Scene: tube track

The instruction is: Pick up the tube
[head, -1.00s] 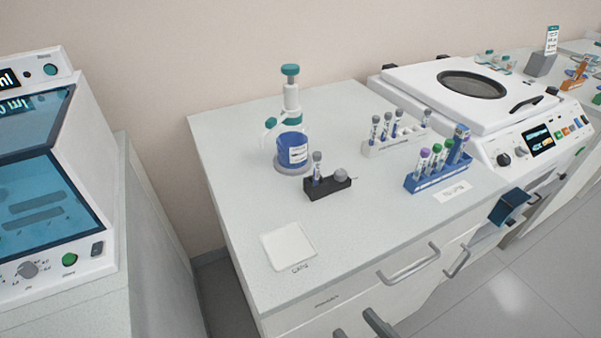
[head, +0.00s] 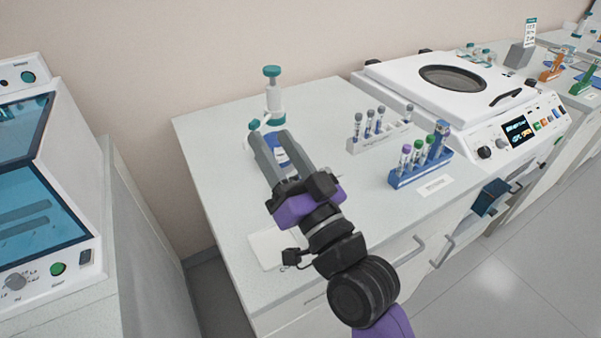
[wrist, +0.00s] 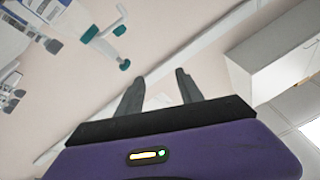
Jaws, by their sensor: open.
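My gripper (head: 268,137) is open and empty in the head view, raised over the bench in front of the dispenser bottle. Its two fingers also show in the wrist view (wrist: 158,78), with no tube between them. The black holder with a single grey-capped tube, seen earlier, is now hidden behind my gripper. Several grey-capped tubes (head: 369,124) stand in a white rack (head: 392,136) to the right. Purple-capped (head: 405,153) and green-capped (head: 418,148) tubes stand in a blue rack (head: 408,182) nearer the front. Which tube is meant cannot be told.
A white pad (head: 262,249) lies at the bench's front left. A white centrifuge (head: 400,85) stands on the right. The bench (head: 215,150) left of my gripper is clear.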

